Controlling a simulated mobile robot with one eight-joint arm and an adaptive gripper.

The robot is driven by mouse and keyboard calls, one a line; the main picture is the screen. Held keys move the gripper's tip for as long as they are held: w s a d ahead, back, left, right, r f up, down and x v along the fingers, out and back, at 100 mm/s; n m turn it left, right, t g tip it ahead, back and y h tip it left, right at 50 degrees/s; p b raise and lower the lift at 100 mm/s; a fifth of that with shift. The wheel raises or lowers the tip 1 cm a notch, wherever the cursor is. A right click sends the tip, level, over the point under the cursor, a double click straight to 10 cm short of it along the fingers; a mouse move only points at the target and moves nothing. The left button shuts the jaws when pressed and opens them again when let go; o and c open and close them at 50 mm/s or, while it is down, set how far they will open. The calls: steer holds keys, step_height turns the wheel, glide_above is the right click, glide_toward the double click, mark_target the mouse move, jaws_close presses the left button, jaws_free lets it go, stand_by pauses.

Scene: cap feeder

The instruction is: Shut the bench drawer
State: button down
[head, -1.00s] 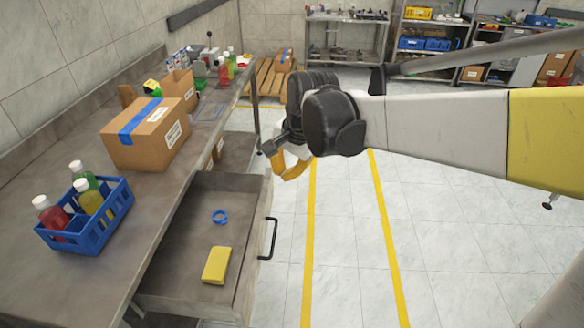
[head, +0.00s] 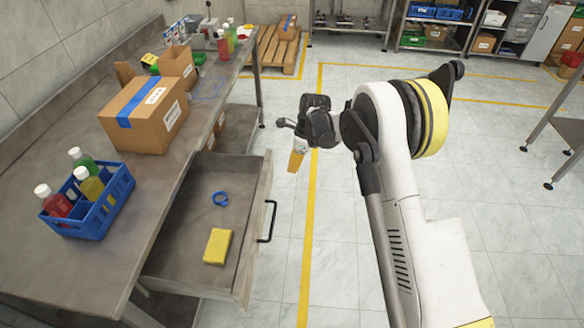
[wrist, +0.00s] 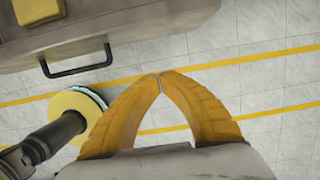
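The bench drawer (head: 185,262) is pulled out from the bench, with its black bar handle (head: 270,222) on the front face. A blue ring-shaped item (head: 220,199) and a yellow box (head: 217,246) lie inside it. The drawer and its handle (wrist: 75,70) also show at the upper left of the wrist view. My gripper (head: 294,168) hangs over the floor, right of the drawer front and apart from it. In the wrist view its yellow fingers (wrist: 159,77) meet at the tips with nothing between them.
On the bench top (head: 75,150) stand a blue crate (head: 110,212) with bottles, a cardboard box (head: 150,112) and more bottles. The tiled floor right of the drawer is clear. A pallet (head: 270,55) and shelves are at the back.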

steer(key=a+f+b, duration=0.4)
steer(key=a+f, duration=0.2)
steer(key=f, duration=0.1)
steer(key=shift+w+f, duration=0.25)
